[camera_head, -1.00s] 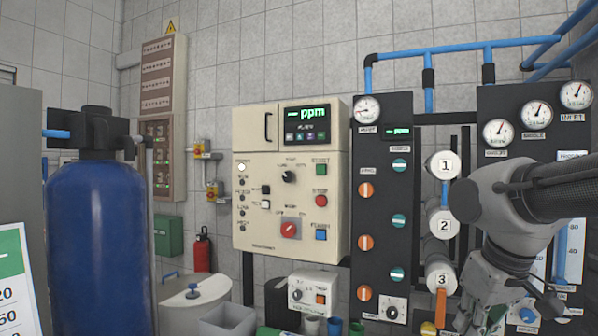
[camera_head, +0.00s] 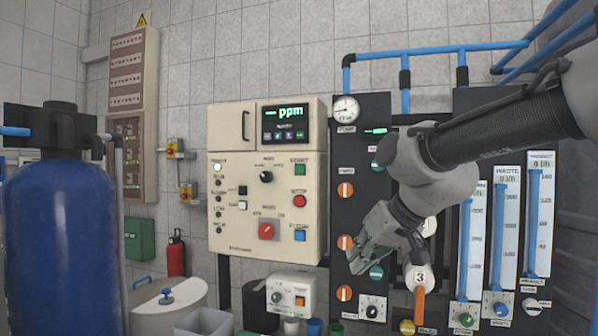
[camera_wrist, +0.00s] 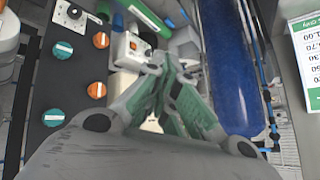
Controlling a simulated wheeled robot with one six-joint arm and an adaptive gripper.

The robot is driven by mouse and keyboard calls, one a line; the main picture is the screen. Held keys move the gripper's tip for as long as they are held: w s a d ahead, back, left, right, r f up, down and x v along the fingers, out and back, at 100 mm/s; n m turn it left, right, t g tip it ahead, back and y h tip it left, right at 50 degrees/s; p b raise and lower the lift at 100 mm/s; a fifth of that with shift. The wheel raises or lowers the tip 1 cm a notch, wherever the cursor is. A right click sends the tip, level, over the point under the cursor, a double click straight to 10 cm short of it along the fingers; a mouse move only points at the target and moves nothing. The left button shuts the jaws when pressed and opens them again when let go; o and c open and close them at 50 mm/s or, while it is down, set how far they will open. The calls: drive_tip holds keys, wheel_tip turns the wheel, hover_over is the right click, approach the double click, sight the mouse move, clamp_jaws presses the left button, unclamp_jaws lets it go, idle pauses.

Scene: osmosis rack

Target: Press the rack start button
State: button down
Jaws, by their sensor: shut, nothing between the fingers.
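The beige control box (camera_head: 228,205) hangs on the wall in the middle of the head view. On its right side are a green button (camera_head: 299,170) under a small label that seems to read START, a red button (camera_head: 299,201) below it, and a blue button (camera_head: 299,235) lowest. My gripper (camera_head: 357,262) is shut and empty. It is right of and below the green button, in front of the dark valve panel and apart from the box. In the wrist view its green-padded fingers (camera_wrist: 165,75) are together; the green button does not show there.
The dark panel (camera_head: 350,185) carries orange and teal valves and a gauge. Flow tubes (camera_head: 503,240) stand right. A small white box (camera_head: 291,294) hangs below the control box. A blue tank (camera_head: 62,230) stands left. The space before the control box looks clear.

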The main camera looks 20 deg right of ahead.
sight(296, 173)
drive_tip(key=w+a+r+m+t, duration=0.1)
drive_tip(key=w+a+r+t, duration=0.1)
drive_tip(key=w+r, duration=0.3)
drive_tip(key=w+a+r+m+t, duration=0.2)
drive_tip(key=w+a+r+t, duration=0.1)
drive_tip(key=w, duration=0.8)
drive_tip(key=w+a+r+m+t, duration=0.2)
drive_tip(key=w+a+r, duration=0.3)
drive_tip(key=w+r, duration=0.3)
drive_tip(key=shift+w+t, duration=0.25)
drive_tip(key=shift+t, duration=0.15)
drive_tip(key=shift+w+f, duration=0.1)
drive_tip(key=shift+w+d, duration=0.8)
drive_tip(key=shift+w, duration=0.4)
drive_tip(key=shift+w+d, duration=0.8)
drive_tip(key=shift+w, duration=0.35)
drive_tip(key=shift+w+d, duration=0.8)
drive_tip(key=shift+w, duration=0.4)
drive_tip(key=shift+d, duration=0.1)
drive_tip(key=shift+w+d, duration=0.15)
drive_tip(key=shift+w, duration=0.2)
